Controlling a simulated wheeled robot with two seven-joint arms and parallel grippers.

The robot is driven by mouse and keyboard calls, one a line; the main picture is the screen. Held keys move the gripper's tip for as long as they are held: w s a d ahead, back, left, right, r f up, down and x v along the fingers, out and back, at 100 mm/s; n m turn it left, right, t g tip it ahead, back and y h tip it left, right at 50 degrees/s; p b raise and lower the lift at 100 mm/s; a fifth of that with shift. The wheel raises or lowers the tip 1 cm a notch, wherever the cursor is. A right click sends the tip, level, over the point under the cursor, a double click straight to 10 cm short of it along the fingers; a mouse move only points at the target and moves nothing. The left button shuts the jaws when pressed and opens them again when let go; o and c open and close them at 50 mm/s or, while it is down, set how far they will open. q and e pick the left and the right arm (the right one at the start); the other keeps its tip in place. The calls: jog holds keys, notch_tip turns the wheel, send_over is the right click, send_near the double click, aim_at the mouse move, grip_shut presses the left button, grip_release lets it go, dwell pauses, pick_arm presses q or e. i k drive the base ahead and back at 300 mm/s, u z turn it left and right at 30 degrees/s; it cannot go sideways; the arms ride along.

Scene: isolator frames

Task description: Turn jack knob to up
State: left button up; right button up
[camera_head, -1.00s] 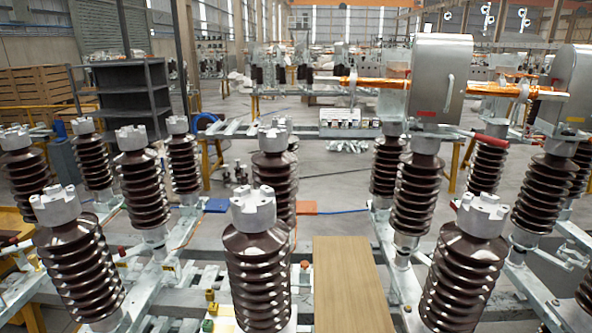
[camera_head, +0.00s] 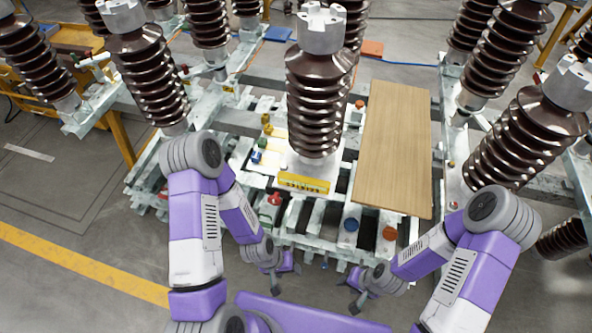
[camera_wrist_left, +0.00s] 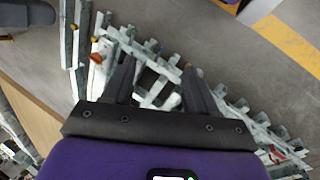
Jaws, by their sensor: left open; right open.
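Several coloured knobs sit on the metal frame in front of me: a red knob (camera_head: 275,198), a blue knob (camera_head: 351,225) and an orange-red knob (camera_head: 389,233). I cannot tell which one is the jack knob, nor its setting. My left gripper (camera_head: 282,272) is open and empty, low in front of the frame's near edge, below the red knob in the picture. In the left wrist view its two dark fingers (camera_wrist_left: 159,66) are apart over the frame, and an orange knob (camera_wrist_left: 96,57) shows left of them. My right gripper (camera_head: 352,293) is open and empty, below the blue knob in the picture.
A brown ribbed insulator (camera_head: 315,100) rises from the middle of the frame, above a yellow label plate (camera_head: 303,183). A wooden board (camera_head: 394,145) lies right of it. More insulators stand on both sides. Open floor (camera_head: 60,285) with a yellow line lies at the left.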

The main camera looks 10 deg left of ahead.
aim_at(275, 200)
jog(key=z, duration=1.5)
jog(key=k, duration=0.6)
jog(key=u, duration=1.45)
